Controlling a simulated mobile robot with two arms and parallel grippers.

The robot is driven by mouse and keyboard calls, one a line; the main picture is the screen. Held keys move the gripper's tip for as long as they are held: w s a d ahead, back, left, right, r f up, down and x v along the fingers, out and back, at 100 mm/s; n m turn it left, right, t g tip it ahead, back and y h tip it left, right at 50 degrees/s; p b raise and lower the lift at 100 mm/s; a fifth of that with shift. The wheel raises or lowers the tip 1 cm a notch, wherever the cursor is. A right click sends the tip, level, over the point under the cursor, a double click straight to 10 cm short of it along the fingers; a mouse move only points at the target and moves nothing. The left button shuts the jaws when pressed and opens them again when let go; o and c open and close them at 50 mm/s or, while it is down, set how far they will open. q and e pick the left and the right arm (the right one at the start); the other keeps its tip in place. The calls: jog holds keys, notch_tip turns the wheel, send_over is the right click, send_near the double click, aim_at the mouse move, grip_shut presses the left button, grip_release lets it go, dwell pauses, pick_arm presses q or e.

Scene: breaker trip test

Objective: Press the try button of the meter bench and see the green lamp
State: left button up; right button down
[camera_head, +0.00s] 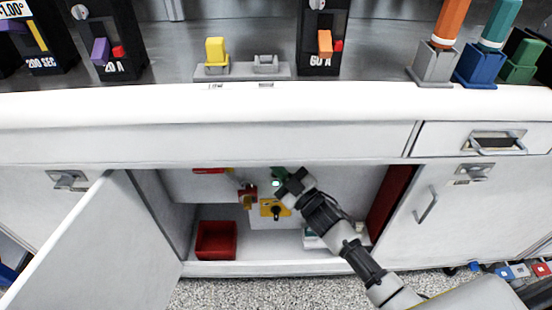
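The meter bench (230,105) has a long white top and an open cabinet below it. My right arm reaches from the lower right into the cabinet, with its gripper (284,184) at the back panel. The wrist hides the fingertips and what they touch, so I cannot tell whether they are open. A dark green part (279,172) with a small pale bright spot shows just beside the gripper. I cannot tell whether it is the lamp. A yellow plate with a black knob (275,209) is just below. No try button can be made out. My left gripper is not in view.
The cabinet door (90,250) stands open at left. Inside are a red bin (216,240), a red-handled lever (210,170) and a red-and-brass item (248,194). Black breakers (322,40), a grey base with a yellow switch (216,51) and coloured handles (450,22) stand on top.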

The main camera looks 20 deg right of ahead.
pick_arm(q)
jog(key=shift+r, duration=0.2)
pick_arm(e)
jog(key=shift+s+a, duration=0.1)
jog(key=shift+s, duration=0.25)
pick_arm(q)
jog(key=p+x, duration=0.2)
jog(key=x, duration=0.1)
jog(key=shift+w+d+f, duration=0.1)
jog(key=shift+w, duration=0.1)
pick_arm(e)
jog(key=s, duration=0.2)
jog(key=s+a, duration=0.1)
jog(key=s, duration=0.1)
jog(key=shift+s+a, duration=0.15)
jog(key=shift+s, duration=0.25)
